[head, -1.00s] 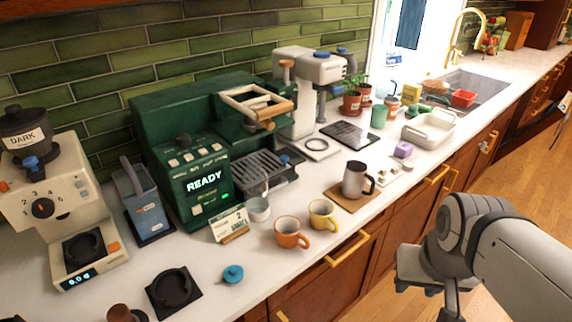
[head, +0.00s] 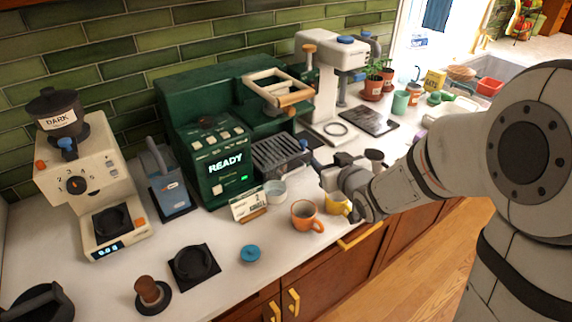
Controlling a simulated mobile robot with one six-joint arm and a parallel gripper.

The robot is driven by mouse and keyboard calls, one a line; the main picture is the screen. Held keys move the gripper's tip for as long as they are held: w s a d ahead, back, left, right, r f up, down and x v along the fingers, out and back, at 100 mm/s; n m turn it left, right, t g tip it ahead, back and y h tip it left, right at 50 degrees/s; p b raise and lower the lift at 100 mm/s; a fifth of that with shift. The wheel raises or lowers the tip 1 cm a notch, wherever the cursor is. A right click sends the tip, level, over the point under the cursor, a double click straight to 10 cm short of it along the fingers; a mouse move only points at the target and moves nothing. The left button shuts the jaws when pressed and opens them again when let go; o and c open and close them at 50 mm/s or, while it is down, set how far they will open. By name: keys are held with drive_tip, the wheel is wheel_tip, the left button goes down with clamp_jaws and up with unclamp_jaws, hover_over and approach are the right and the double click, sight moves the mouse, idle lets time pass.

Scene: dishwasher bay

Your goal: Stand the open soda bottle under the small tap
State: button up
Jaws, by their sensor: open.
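I cannot make out a soda bottle or a small tap in the head view. My gripper (head: 333,178) is open, over the counter in front of the green coffee machine. It is near the yellow cup (head: 337,206) and partly covers it. Whether it touches anything there I cannot tell. Nothing is seen held in it.
The green machine (head: 215,145) reads READY. An orange cup (head: 305,215), a small pale cup (head: 275,191) and a card stand (head: 247,205) are near my gripper. A blue lid (head: 250,254) lies in front. Potted plants (head: 374,86) and a red container (head: 489,87) stand farther back.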

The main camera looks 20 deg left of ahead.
sight(277, 148)
drive_tip(key=a+n+y, duration=0.1)
drive_tip(key=a+y, duration=0.1)
drive_tip(key=a, duration=0.1)
drive_tip(key=s+a+y, duration=0.1)
drive_tip(key=a+y, duration=0.1)
drive_tip(key=a, duration=0.1)
drive_tip(key=s+a+n+y+p, duration=0.1)
drive_tip(key=a+y, duration=0.1)
drive_tip(key=a, duration=0.1)
drive_tip(key=shift+a+r+n+g, duration=0.2)
drive_tip(key=shift+r+n+g, duration=0.1)
drive_tip(key=shift+r, duration=0.05)
drive_tip(key=p+x, duration=0.3)
drive_tip(key=x, duration=0.4)
drive_tip(key=shift+w+a+f, duration=0.15)
drive_tip(key=shift+a, duration=0.1)
drive_tip(key=shift+c, duration=0.5)
clamp_jaws()
